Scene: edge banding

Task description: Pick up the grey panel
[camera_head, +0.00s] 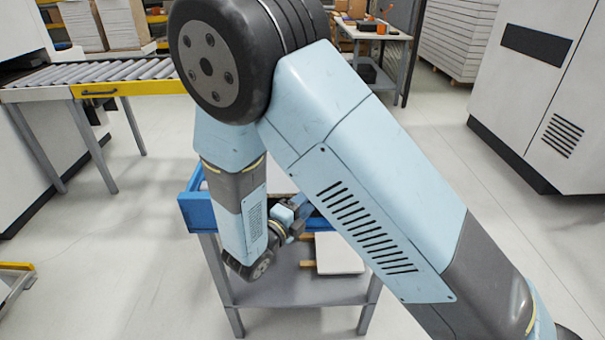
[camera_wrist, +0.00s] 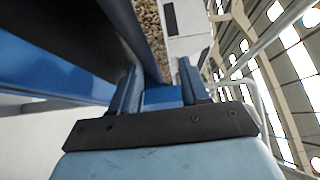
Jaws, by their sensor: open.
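A pale, off-white to light grey panel (camera_head: 338,254) lies flat on the lower shelf of a cart, partly hidden by my arm. I cannot tell for sure whether it is the grey panel. Another pale surface (camera_head: 278,185) shows in part at the cart's top, mostly behind my arm. My gripper (camera_head: 301,210) is beside the cart's blue upper frame, above the lower panel and apart from it. In the wrist view my gripper (camera_wrist: 160,70) has its two fingers apart, with a blue part seen between them. No panel is visible between the fingers.
The cart (camera_head: 290,292) has a grey lower shelf and a blue top rim (camera_head: 198,212) close to my gripper. A roller conveyor (camera_head: 110,74) stands at the left. A white cabinet (camera_head: 540,85) stands at the right. The floor around the cart is mostly clear.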

